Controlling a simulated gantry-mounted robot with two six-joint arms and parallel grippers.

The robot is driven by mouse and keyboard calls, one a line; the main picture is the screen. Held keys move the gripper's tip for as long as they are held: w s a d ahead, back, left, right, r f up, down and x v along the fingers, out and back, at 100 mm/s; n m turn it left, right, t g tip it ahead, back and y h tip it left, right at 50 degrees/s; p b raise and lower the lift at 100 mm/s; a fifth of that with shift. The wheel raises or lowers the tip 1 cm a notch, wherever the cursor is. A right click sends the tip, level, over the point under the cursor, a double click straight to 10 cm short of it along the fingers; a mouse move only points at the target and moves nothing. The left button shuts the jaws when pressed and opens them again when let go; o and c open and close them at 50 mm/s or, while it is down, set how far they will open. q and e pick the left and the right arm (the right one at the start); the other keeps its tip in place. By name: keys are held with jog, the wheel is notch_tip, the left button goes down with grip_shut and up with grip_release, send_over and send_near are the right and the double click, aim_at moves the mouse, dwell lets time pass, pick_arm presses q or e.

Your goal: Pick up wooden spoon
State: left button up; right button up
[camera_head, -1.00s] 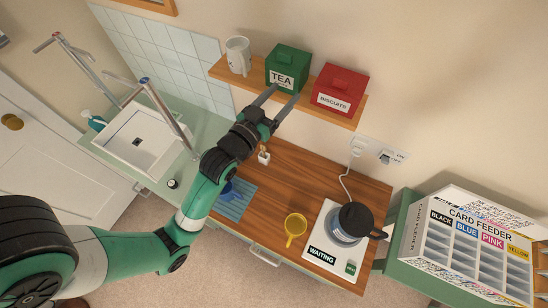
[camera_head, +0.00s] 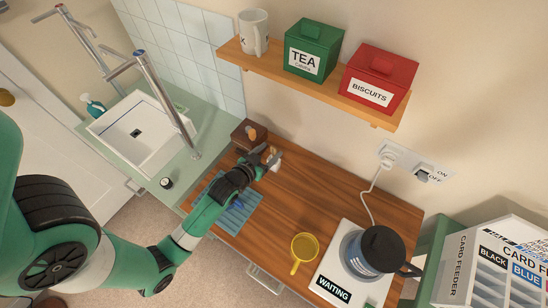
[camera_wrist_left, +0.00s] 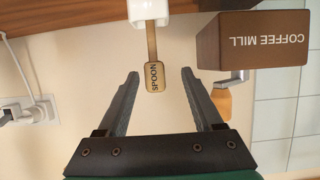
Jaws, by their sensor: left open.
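The wooden spoon (camera_wrist_left: 153,77) shows in the left wrist view as a handle with a SPOON label on its end. Its other end goes into a white holder (camera_wrist_left: 150,10), which hides the rest. In the head view the white holder (camera_head: 274,163) is partly covered by my gripper. My left gripper (camera_head: 262,150) is open beside the holder on the counter. In the left wrist view its fingers (camera_wrist_left: 160,72) stand either side of the spoon's labelled end, with gaps on both sides. I cannot tell how far in depth the handle lies from the fingertips.
A brown coffee mill (camera_head: 249,134) stands close to the gripper; it also shows in the left wrist view (camera_wrist_left: 255,40). The shelf (camera_head: 283,77) with mug and tins is above.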

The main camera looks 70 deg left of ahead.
pick_arm(q)
jog(key=b+x, duration=0.1)
jog(key=x, duration=0.1)
jog(key=b+x, duration=0.1)
jog(key=x, duration=0.2)
jog(key=shift+w+d+r, duration=0.1)
jog(key=shift+w+d, duration=0.15)
jog(key=shift+w, duration=0.05)
grip_shut()
